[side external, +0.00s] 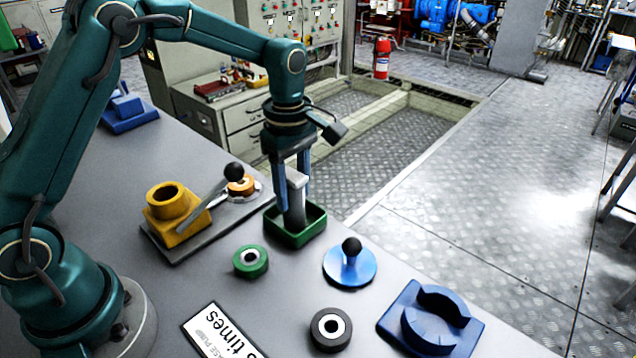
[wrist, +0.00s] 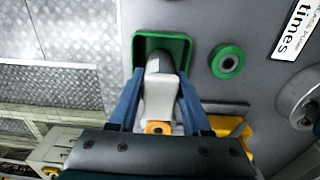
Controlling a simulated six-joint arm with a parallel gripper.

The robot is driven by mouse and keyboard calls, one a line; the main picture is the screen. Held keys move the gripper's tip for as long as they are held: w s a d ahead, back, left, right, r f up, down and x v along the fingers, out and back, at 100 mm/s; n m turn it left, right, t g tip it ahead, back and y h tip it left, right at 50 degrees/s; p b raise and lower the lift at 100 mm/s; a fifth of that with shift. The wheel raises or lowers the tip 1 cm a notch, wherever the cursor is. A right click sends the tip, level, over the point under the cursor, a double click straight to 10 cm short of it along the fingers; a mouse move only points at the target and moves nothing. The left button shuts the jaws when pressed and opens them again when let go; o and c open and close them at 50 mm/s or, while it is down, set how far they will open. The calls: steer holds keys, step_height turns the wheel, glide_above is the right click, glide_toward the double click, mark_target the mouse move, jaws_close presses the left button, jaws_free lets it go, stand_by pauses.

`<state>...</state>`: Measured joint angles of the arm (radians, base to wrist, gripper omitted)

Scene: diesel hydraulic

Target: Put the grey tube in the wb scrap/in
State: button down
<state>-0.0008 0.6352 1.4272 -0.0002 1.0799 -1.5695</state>
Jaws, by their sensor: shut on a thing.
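The grey tube (side external: 295,205) is held upright between the two blue fingers of my gripper (side external: 292,200). Its lower end is down inside the rim of the small green open-topped bin (side external: 314,233). In the wrist view the tube (wrist: 159,92) shows pale grey between the fingers of my gripper (wrist: 159,100), with the green bin (wrist: 188,45) beyond its far end. The fingers are shut on the tube. I cannot tell whether the tube touches the bin floor.
A green ring (side external: 250,262), a blue disc with a black knob (side external: 349,268), a dark ring (side external: 330,329) and a blue curved fixture (side external: 432,322) lie nearby. A yellow block fixture (side external: 176,215) with a lever and an orange ring (side external: 241,185) stand left. The bin is near the bench edge.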

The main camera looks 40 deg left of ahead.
steer(key=shift+c, duration=1.8)
jaws_free()
steer(key=shift+f, duration=0.15)
step_height(320, 180, up, 11)
steer(key=shift+r, duration=0.2)
steer(key=shift+s+r, duration=0.1)
steer(key=shift+r, duration=0.5)
steer(key=s+r+m+t, duration=0.3)
steer(key=s+m, duration=0.6)
steer(key=s+f+m+t, duration=0.2)
steer(key=s+f+m, duration=0.3)
steer(key=s+m, duration=0.3)
steer(key=shift+s+f+m+t, duration=0.25)
steer(key=shift+m+t, duration=0.05)
steer(key=shift+m, duration=0.2)
